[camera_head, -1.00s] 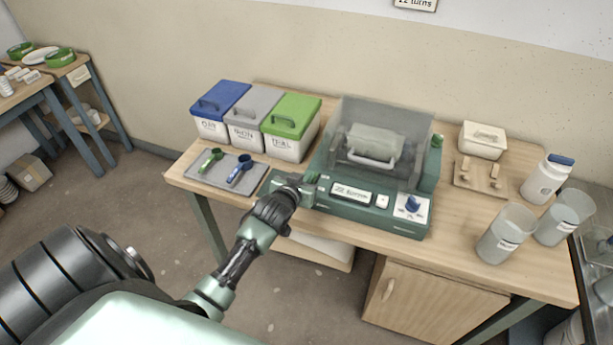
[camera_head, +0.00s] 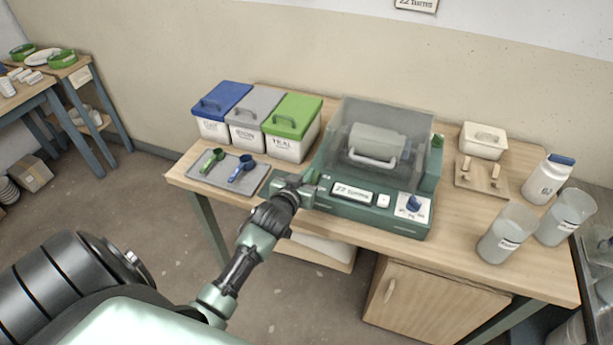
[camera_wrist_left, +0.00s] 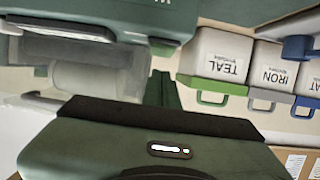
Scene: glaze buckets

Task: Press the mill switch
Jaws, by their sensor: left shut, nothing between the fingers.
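The mill is a green machine (camera_head: 340,210) on the table, with a clear cover over a pale drum (camera_head: 377,143). Its front panel has a "22 turns" display (camera_head: 352,193), a white square button (camera_head: 383,201) and a blue knob (camera_head: 413,203). I cannot tell which part is the switch. My left gripper (camera_head: 306,187) is shut and empty at the panel's left end, left of the display; whether it touches is unclear. The left wrist view is upside down and shows the drum (camera_wrist_left: 105,68) at left. My right gripper is not in view.
Blue-, grey- and green-lidded buckets (camera_head: 290,145) stand left of the mill, behind a grey tray (camera_head: 215,177) with scoops. A pale box (camera_head: 482,140), a wooden stand, a jar (camera_head: 548,180) and clear beakers (camera_head: 505,240) stand right. The table's front edge runs below my gripper.

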